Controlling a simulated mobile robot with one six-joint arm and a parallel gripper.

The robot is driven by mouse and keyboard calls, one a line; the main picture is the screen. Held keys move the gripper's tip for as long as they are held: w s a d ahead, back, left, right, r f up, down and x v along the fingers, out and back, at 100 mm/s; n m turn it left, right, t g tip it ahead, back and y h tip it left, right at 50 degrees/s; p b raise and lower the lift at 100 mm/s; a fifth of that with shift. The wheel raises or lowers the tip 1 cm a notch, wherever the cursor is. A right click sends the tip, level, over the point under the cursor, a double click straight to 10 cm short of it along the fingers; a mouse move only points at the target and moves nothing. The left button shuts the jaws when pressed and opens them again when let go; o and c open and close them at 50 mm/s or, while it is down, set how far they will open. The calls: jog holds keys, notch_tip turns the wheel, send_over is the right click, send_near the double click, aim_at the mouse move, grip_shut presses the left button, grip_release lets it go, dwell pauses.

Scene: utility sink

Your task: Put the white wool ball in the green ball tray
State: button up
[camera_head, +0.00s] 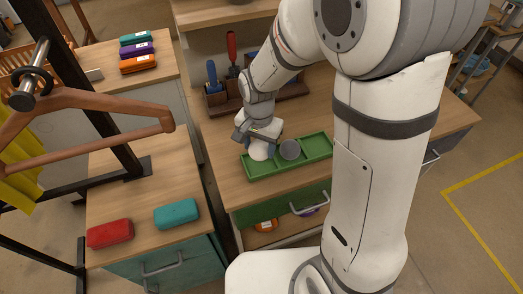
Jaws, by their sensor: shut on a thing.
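The green ball tray (318,147) lies on the wooden worktop in the middle of the view. My gripper (262,143) points down over the tray's left end. It is shut on the white wool ball (260,152), which shows just below it at the left part of the tray. I cannot tell whether the ball touches the tray floor. The fingers are small and partly hidden. A grey round thing (290,149) sits in the tray, right beside the white ball.
A wooden rack (217,103) with blue- and red-handled tools stands behind the tray. Red (110,233) and teal (176,214) cases lie on the left cabinet. A wooden hanger (110,103) hangs at the left.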

aim_at(260, 155)
jog(key=shift+s+f, duration=0.15)
jog(key=shift+f, duration=1.65)
jog(key=shift+f, duration=0.1)
jog(key=shift+f, duration=0.15)
jog(key=o, duration=1)
